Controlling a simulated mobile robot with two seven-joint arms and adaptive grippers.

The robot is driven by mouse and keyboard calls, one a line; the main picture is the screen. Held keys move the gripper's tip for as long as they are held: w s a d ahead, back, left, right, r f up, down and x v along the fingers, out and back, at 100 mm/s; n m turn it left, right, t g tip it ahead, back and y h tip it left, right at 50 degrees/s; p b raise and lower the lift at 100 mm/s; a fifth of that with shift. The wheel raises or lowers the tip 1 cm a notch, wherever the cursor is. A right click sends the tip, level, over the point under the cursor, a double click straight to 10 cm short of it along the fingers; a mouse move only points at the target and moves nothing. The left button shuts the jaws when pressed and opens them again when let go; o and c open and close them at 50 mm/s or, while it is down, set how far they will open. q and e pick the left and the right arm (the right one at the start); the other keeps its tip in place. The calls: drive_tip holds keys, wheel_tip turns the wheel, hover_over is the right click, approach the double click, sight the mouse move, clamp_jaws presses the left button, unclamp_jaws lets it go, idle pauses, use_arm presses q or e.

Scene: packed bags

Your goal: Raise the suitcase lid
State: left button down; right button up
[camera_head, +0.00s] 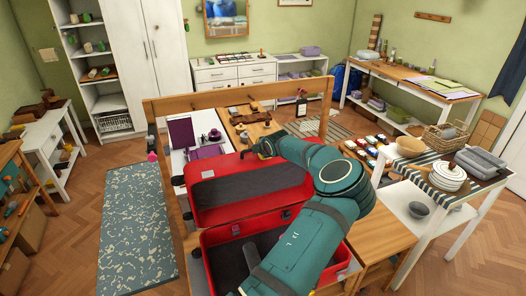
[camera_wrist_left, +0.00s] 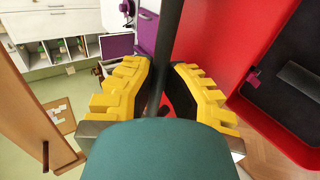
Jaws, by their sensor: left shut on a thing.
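The red suitcase stands open, its base (camera_head: 213,268) nearest me and its raised lid (camera_head: 205,215) behind, showing a dark inside. The lid's red surface also fills the right of the left wrist view (camera_wrist_left: 215,40). My left gripper (camera_head: 258,149) is at the lid's far upper edge. In the left wrist view its yellow fingers (camera_wrist_left: 160,80) are shut on a dark strip at the lid's edge (camera_wrist_left: 170,45). My teal forearm hides the right part of the base and some of the lid. My right gripper is not in view.
A wooden-framed table (camera_head: 207,98) surrounds the suitcase, with purple items (camera_head: 181,133) and wooden things behind it. A table at right holds bowls, a basket (camera_head: 446,136) and stacked plates (camera_head: 447,176). A patterned rug (camera_head: 138,230) lies on the open floor at left.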

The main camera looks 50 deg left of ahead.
use_arm(q)
drive_tip(key=shift+w+a+r, duration=0.15)
drive_tip(key=shift+a+r, duration=0.1)
drive_tip(key=shift+a, duration=0.3)
drive_tip(key=w+a+h, duration=0.1)
drive_tip(key=w+a, duration=0.3)
drive_tip(key=a, duration=0.5)
drive_tip(key=shift+a+f+g+h, duration=0.25)
drive_tip(key=shift+a+g+h, duration=0.05)
drive_tip(key=shift+g, duration=0.1)
drive_tip(key=shift+f, duration=0.1)
idle(0.5)
drive_tip(key=c, duration=1.1)
unclamp_jaws()
drive_tip(key=shift+w+a, duration=0.1)
drive_tip(key=shift+o, duration=0.2)
drive_tip(key=a+r+v, duration=0.1)
drive_tip(key=v, duration=0.8)
drive_tip(key=shift+w+r, duration=0.25)
drive_tip(key=shift+r, duration=0.05)
